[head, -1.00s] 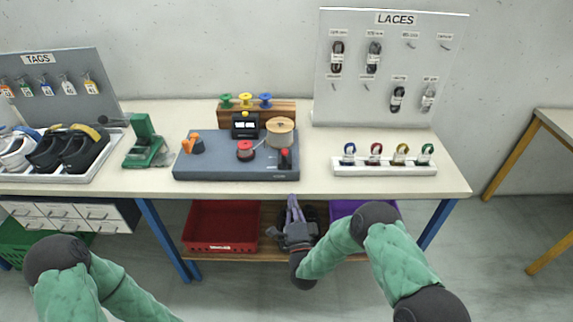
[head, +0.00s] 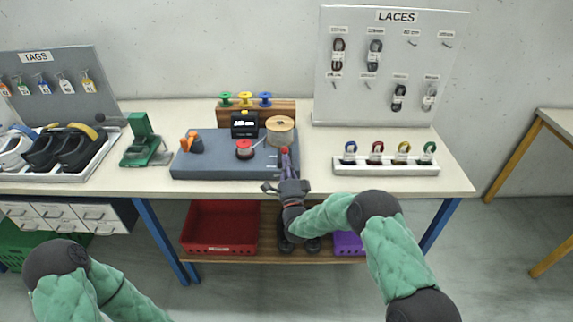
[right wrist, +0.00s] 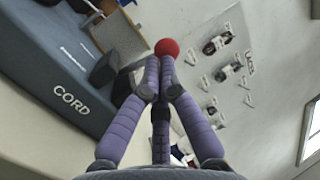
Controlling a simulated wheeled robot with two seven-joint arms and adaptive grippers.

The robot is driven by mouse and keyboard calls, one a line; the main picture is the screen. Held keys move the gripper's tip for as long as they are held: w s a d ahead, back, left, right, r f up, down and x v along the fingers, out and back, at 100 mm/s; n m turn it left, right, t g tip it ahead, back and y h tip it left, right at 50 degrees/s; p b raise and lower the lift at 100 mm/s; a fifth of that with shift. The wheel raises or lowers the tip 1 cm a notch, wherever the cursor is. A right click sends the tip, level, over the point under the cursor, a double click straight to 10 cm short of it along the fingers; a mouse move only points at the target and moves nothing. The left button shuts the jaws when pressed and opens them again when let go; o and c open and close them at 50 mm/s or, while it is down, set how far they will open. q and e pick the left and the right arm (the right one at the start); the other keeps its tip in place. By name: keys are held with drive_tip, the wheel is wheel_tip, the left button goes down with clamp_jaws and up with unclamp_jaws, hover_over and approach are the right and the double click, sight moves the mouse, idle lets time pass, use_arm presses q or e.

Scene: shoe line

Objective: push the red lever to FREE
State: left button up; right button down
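The red lever's ball knob (head: 285,150) shows at the right front of the grey-blue cord unit (head: 215,170). My right gripper (head: 287,160) reaches up over the front edge of the bench to it. In the right wrist view, the purple fingers (right wrist: 160,78) are closed together, with the red knob (right wrist: 167,47) just beyond their tips. The fingertips look close to the knob, but I cannot tell whether they touch it. The lever's stem is hidden behind the fingers, and no FREE mark is readable. My left gripper is out of view.
A white rack of coloured laces (head: 385,169) lies to the right, with clear bench between. A red bin (head: 220,228) is on the shelf below.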

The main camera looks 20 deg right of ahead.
sight(286, 148)
drive_tip(key=shift+r, duration=0.15)
drive_tip(key=shift+w+r+g+p, duration=0.15)
drive_tip(key=shift+r+g+p, duration=0.15)
drive_tip(key=shift+p, duration=0.3)
drive_tip(key=shift+w+d+r+g+p, duration=0.15)
drive_tip(key=shift+w+r+g+p, duration=0.25)
drive_tip(key=shift+p, duration=0.45)
drive_tip(key=w+r+g+p, duration=0.1)
drive_tip(key=g+p, duration=0.1)
drive_tip(key=w+r+m+g+p, duration=0.1)
drive_tip(key=g+p, duration=0.1)
drive_tip(key=p, duration=0.1)
drive_tip(key=shift+w+d+r, duration=0.15)
drive_tip(key=shift+d+r, duration=0.1)
drive_tip(key=shift+d, duration=0.1)
drive_tip(key=shift+w+d+g+y+p, duration=0.25)
drive_tip(key=shift+w+g+p, duration=0.6)
drive_tip(key=shift+p, duration=1)
drive_tip(key=shift+w+d+g+y+p, duration=0.25)
drive_tip(key=shift+w+g+p, duration=0.6)
drive_tip(key=shift+p, duration=0.95)
drive_tip(key=shift+w+d+g+y+p, duration=0.25)
drive_tip(key=shift+w+g+p, duration=0.6)
drive_tip(key=shift+p, duration=1)
